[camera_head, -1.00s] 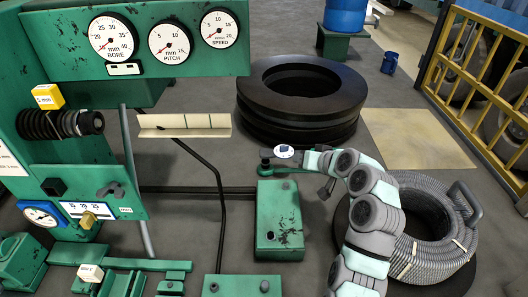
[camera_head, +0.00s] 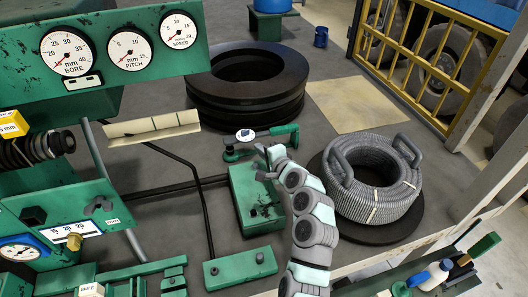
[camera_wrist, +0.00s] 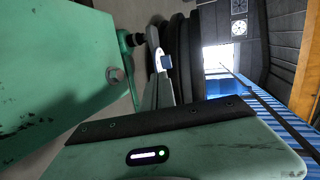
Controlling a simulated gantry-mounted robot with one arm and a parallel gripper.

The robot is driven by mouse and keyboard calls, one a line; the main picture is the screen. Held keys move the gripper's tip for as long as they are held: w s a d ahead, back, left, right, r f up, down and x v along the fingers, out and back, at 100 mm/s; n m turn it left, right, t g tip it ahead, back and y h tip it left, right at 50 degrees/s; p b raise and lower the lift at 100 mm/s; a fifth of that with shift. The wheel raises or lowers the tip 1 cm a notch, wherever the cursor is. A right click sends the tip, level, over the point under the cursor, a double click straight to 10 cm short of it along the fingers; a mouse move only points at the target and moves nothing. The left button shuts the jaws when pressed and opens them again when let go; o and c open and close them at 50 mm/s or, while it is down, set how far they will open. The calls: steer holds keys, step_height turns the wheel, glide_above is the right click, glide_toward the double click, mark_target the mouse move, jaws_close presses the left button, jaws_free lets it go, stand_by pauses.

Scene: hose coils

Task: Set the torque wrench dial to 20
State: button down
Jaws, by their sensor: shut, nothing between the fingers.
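The torque wrench (camera_head: 283,131) lies behind the green box, its green handle pointing right. Its white dial with a blue knob (camera_head: 245,135) faces up near the dark head at the left end. My gripper (camera_head: 264,165) is in front of the wrench, just below and right of the dial, above the box. It is shut and empty. In the wrist view the blue knob (camera_wrist: 166,62) and white dial show side-on, beyond my green gripper body. The fingertips are hard to make out there, and the number on the dial is too small to read.
The green box (camera_head: 254,199) stands beneath my gripper. Stacked black rings (camera_head: 248,112) lie behind the wrench. A grey hose coil (camera_head: 372,198) sits on a black disc at right. The gauge panel (camera_head: 195,62) stands at left. A tan floor patch (camera_head: 357,103) is clear.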

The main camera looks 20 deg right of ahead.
mark_target(244, 134)
steer(key=shift+r+x, duration=0.15)
steer(key=shift+x, duration=1.25)
steer(key=shift+r+x, duration=0.2)
steer(key=shift+x, duration=1.15)
steer(key=shift+r+x, duration=0.15)
steer(key=shift+x, duration=1.25)
steer(key=shift+w+a+f, duration=0.1)
steer(key=shift+w+a, duration=0.05)
steer(key=shift+w, duration=0.1)
